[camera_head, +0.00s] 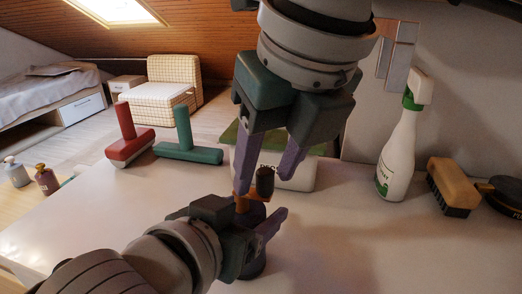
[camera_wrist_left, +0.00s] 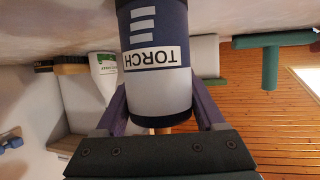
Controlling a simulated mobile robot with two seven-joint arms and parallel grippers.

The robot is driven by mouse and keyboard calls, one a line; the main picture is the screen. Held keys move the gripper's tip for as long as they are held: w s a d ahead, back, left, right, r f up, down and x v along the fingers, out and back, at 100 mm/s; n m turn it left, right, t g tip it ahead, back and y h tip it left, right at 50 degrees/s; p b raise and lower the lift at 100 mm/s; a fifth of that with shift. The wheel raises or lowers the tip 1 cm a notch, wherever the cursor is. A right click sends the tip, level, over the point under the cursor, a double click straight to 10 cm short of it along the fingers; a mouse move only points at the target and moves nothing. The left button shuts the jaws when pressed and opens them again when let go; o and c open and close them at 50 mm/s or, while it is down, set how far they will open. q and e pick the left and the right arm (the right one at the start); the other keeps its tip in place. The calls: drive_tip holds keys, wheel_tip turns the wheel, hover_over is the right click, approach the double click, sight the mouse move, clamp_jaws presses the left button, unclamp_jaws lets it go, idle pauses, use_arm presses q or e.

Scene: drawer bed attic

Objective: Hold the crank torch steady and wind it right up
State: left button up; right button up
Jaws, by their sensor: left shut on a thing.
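The crank torch (camera_wrist_left: 157,60) is a dark blue and grey cylinder with a TORCH label, upside down in the left wrist view. In the head view its dark body (camera_head: 257,262) stands on the white table, partly hidden by my left gripper (camera_head: 262,225). The left gripper is shut on the body, one finger on each side. On top is an orange crank arm (camera_head: 252,203) with a dark upright knob (camera_head: 265,181). My right gripper (camera_head: 265,180) points down from above. Its purple fingers are spread either side of the knob, with a visible gap.
A white box with a green top (camera_head: 300,176) stands behind the torch. A red tool (camera_head: 128,142) and a green tool (camera_head: 188,150) lie at the back left. A spray bottle (camera_head: 397,155), a brush (camera_head: 452,187) and a dark round tin (camera_head: 502,193) are at right. The front right table is clear.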

clamp_jaws()
drive_tip(key=shift+w, duration=0.2)
idle(0.3)
drive_tip(key=shift+w+d, duration=0.1)
drive_tip(key=shift+w, duration=0.85)
drive_tip(key=shift+w+a, duration=0.7)
drive_tip(key=shift+a, duration=0.15)
